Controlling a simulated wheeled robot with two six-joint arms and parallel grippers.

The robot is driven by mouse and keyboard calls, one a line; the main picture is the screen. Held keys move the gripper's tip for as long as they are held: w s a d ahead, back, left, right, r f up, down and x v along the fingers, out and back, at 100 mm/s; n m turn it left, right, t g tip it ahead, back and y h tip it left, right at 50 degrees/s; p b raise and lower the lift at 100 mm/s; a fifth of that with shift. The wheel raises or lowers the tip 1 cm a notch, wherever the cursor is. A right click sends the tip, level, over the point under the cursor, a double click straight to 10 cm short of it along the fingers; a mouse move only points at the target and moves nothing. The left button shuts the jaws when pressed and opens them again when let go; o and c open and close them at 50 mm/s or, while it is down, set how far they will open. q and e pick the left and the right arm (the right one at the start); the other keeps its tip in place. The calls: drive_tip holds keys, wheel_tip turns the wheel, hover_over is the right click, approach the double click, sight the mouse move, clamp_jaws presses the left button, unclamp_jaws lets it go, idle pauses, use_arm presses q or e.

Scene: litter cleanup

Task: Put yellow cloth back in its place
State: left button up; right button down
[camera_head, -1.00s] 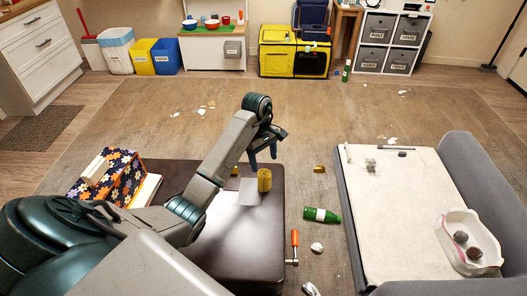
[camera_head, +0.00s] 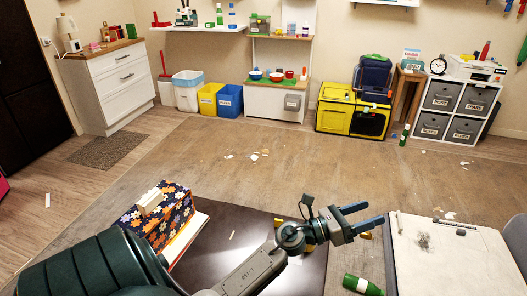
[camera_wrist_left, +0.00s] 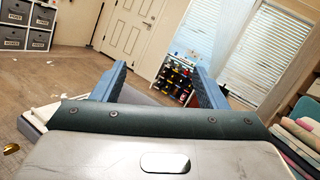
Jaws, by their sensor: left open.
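No yellow cloth can be made out for certain in either current view. A small yellow patch (camera_head: 278,222) shows on the dark brown ottoman (camera_head: 215,262), partly behind my left arm; I cannot tell what it is. My left gripper (camera_head: 376,213) is open, its blue fingers apart and pointing right, above the gap between ottoman and sofa. The left wrist view shows nothing between the fingers (camera_wrist_left: 160,80). A stack of folded cloths (camera_wrist_left: 298,138), pink, grey and teal, stands at the right of that view. My right gripper is not in view.
A flowered box (camera_head: 172,215) stands on the ottoman's left. A green bottle (camera_head: 361,285) lies on the floor beside the cream sofa seat (camera_head: 440,265). Bins, a yellow carrier (camera_head: 352,113) and a drawer shelf (camera_head: 455,110) line the far wall. The middle floor is mostly clear.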

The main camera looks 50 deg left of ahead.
use_arm(q)
drive_tip(key=s+a+f+n+g+y, duration=0.1)
drive_tip(key=s+a+f+n+y, duration=0.2)
drive_tip(key=s+a+n+y, duration=0.75)
drive_tip(key=a+f+n+y, duration=0.1)
drive_tip(key=f+n+y, duration=0.35)
drive_tip(key=n, duration=1.25)
drive_tip(key=s+d+f+n+g+h, duration=0.2)
drive_tip(key=s+f+n+g, duration=0.3)
drive_tip(key=s, duration=0.4)
drive_tip(key=s+d+f+n+g+h, duration=0.1)
drive_tip(key=s+d+f+n+g, duration=0.3)
drive_tip(key=s, duration=0.6)
wheel_tip(320, 180, down, 2)
drive_tip(key=d+g, duration=0.1)
drive_tip(key=g, duration=0.1)
drive_tip(key=shift+s+d+n+g+h, duration=0.15)
drive_tip(key=shift+s+n+g+h, duration=0.15)
drive_tip(key=shift+n+h, duration=0.1)
